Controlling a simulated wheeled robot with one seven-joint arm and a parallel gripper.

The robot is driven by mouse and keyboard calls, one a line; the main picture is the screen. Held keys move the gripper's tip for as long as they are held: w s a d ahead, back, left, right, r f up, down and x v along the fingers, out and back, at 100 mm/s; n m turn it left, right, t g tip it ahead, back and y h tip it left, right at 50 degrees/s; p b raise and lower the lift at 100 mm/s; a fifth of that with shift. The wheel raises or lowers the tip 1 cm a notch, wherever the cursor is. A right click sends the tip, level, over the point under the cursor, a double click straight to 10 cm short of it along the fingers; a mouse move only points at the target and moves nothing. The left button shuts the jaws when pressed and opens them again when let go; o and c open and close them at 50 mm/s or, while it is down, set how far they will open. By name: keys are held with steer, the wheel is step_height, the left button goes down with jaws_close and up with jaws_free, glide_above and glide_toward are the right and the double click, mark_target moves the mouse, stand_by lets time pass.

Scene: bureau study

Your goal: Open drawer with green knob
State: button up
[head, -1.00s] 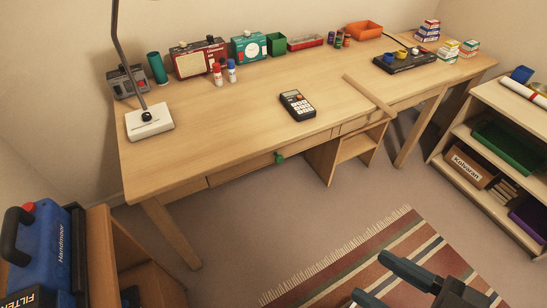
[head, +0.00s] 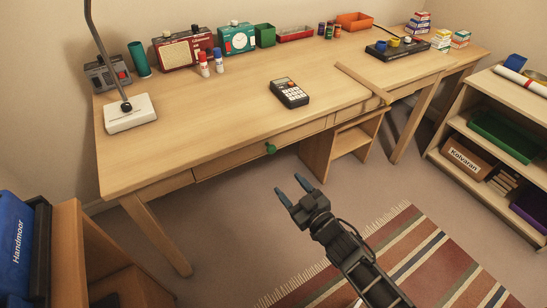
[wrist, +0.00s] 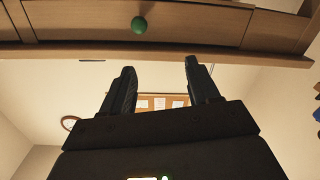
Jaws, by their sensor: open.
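The green knob (head: 270,148) sits on the front of a wide, shut drawer (head: 235,158) under the desk top. In the wrist view the knob (wrist: 139,25) shows above my fingers on the drawer front (wrist: 200,22). My gripper (head: 291,190) is open and empty. It is in front of the desk, below the knob and a little to its right in the head view, apart from it. In the wrist view the two fingers (wrist: 160,80) point up toward the drawer with a clear gap between them.
The desk (head: 180,135) bears a calculator (head: 289,93), a lamp base (head: 130,113) and several small things along the back. A side shelf (head: 460,125) stands at the right, an orange-brown cabinet (head: 95,260) at the lower left. The floor before the drawer is clear, with a striped rug (head: 430,255).

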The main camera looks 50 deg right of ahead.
steer(key=b, duration=0.1)
glide_toward(273, 151)
steer(key=w, duration=0.2)
steer(key=shift+h, duration=0.4)
steer(key=shift+b+x, duration=0.35)
steer(key=shift+x, duration=3.55)
steer(key=shift+d+f, duration=0.1)
steer(key=shift+f, duration=0.05)
jaws_close()
